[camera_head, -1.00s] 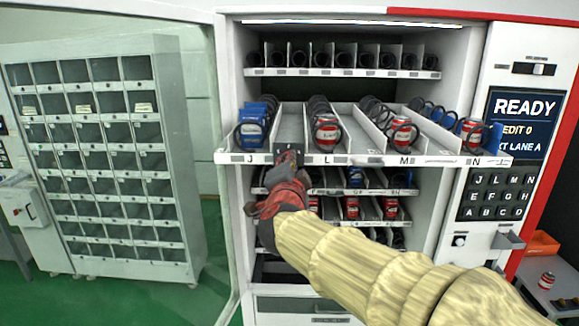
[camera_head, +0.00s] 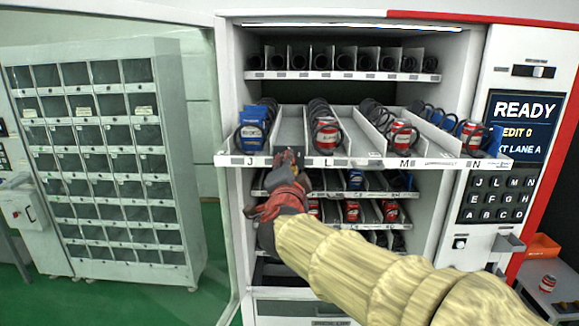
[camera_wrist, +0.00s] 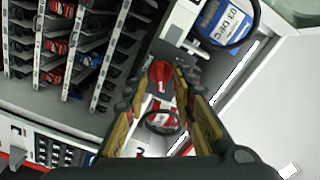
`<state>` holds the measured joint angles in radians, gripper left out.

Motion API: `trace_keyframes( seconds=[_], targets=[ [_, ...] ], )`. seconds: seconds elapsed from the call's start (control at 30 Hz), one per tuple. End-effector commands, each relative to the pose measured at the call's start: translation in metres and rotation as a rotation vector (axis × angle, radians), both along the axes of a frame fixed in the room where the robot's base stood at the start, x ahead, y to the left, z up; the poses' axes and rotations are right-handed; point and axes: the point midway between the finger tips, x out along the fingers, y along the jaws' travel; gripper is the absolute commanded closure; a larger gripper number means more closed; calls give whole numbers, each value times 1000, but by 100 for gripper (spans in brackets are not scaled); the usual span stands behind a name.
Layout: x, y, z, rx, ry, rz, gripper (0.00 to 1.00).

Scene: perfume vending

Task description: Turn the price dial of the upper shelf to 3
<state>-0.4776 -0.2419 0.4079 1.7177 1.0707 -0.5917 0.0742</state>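The pulled-out upper shelf (camera_head: 370,162) has a white front rail lettered J, L, M and N. My gripper (camera_head: 289,160) is at this rail between J and L, in front of the place where a K would be. The gripper hides that part of the rail, so I cannot read a dial or number there. In the wrist view, my gripper (camera_wrist: 161,82) has its two fingers apart. A red piece (camera_wrist: 160,74) shows between the fingertips; I cannot tell whether it is the dial or whether the fingers touch it.
Lower shelves with cans lie behind my arm. The open glass door is at left; the READY screen (camera_head: 523,122) and keypad (camera_head: 494,194) are at right.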

Motion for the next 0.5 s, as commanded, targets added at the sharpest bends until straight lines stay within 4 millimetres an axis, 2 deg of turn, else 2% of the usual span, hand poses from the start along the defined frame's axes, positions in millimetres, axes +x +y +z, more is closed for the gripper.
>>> trace_keyframes(
  seconds=[0.17, 0.27, 0.5],
  targets=[
    [-3, 0, 1, 0, -1, 0, 74],
    [-13, 1, 2, 2, -2, 1, 74],
    [-60, 3, 1, 1, -3, 4, 74]
  ],
)
